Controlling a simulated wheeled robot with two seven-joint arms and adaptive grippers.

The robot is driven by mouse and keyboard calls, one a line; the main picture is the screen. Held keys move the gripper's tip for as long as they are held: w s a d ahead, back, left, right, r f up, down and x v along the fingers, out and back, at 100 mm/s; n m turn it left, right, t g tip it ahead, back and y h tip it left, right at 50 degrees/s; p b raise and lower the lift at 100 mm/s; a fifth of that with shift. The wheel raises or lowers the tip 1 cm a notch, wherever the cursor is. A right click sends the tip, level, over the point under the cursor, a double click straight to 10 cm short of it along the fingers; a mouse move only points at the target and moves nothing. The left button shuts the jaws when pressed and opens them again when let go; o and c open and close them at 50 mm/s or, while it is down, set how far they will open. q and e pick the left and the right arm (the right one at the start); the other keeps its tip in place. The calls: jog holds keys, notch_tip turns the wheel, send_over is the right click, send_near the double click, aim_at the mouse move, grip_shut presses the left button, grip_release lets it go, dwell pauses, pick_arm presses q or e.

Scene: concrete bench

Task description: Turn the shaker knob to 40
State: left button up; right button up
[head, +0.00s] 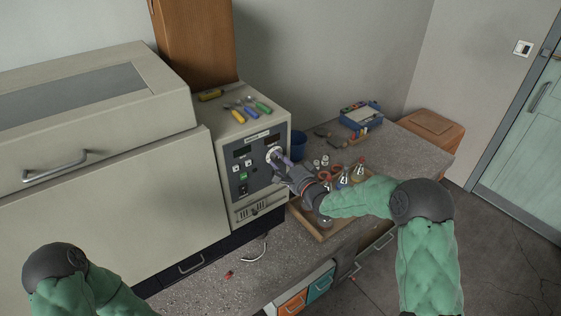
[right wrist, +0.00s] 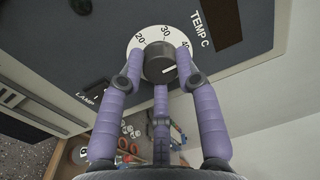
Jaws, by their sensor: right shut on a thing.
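The shaker's control panel (head: 240,170) is a dark face on the front of a cream cabinet. In the right wrist view, the black knob (right wrist: 159,66) sits on a white dial (right wrist: 135,42) marked 20, 30 and 40, beside the words TEMP C. The knob's pale mark points right, on the 40 side; I cannot tell its exact value. My right gripper (head: 279,165) is at the dial, its purple fingers (right wrist: 160,72) shut on the knob from both sides and below. My left arm shows at lower left, but its gripper is out of view.
A wooden tray (head: 322,238) with flasks stands right of the cabinet, under my right forearm. A blue tub (head: 284,144) and a blue case (head: 360,117) are behind it. Several colored-handled tools lie on the cabinet. The bench front (head: 215,288) is mostly clear.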

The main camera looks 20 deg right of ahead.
jog(key=shift+a+f, duration=0.15)
jog(key=shift+f, duration=0.05)
jog(key=o, duration=1.1)
jog(key=shift+c, duration=0.2)
jog(key=shift+o, duration=0.4)
jog(key=shift+r, duration=0.1)
jog(key=v, duration=1.2)
